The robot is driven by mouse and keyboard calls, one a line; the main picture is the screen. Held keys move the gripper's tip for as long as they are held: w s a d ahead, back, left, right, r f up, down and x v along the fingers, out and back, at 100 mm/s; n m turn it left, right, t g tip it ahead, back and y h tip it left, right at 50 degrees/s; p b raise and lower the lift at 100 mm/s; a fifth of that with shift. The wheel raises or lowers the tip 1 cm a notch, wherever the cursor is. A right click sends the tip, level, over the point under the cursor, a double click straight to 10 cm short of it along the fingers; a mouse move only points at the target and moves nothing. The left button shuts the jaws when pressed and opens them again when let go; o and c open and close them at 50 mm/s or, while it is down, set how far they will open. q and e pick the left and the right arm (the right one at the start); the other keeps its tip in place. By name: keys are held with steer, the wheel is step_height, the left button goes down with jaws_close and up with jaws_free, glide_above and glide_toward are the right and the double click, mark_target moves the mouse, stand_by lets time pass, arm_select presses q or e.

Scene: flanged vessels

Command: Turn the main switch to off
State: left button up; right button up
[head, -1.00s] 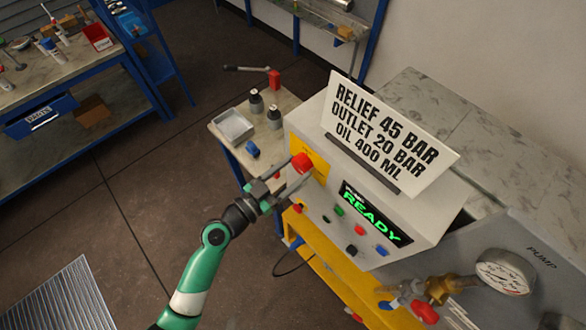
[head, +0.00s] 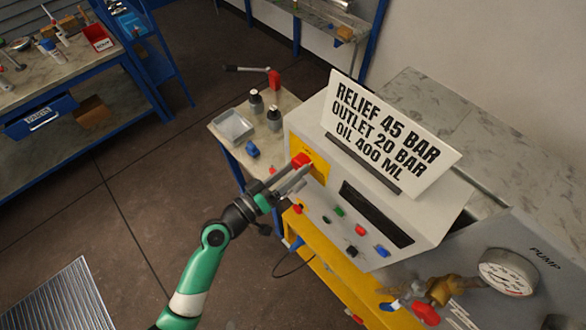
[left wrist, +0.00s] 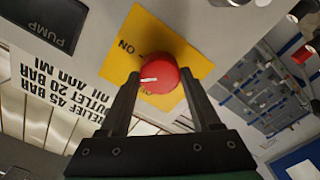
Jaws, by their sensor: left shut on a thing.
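The main switch, a red round knob (head: 301,160) on a yellow plate (head: 318,168), sits on the left part of the pump control panel. It also shows in the left wrist view as a red knob (left wrist: 160,75) with a white pointer mark. The yellow plate (left wrist: 150,30) there bears the word ON and a second label partly hidden by the knob. My left gripper (head: 300,174) is shut on the red knob, with one finger on each side. The panel display (head: 376,215) is dark. My right gripper does not show.
Below the switch are small coloured buttons (head: 340,211) on the panel. A sign (head: 390,135) stands on top of the cabinet. A side table to the left holds a grey tray (head: 234,126) and dark bottles. A pressure gauge (head: 507,272) is at the right.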

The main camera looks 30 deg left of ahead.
arm_select(q)
steer(key=n, duration=0.4)
steer(key=shift+n+p, duration=0.3)
steer(key=shift+p, duration=0.05)
steer(key=n+p, duration=0.1)
steer(key=n, duration=0.4)
stand_by(0.4)
steer(key=o, duration=1.4)
steer(key=b+v, duration=0.1)
steer(key=v, duration=1)
steer(key=shift+s+a, duration=0.1)
steer(key=shift+s, duration=0.2)
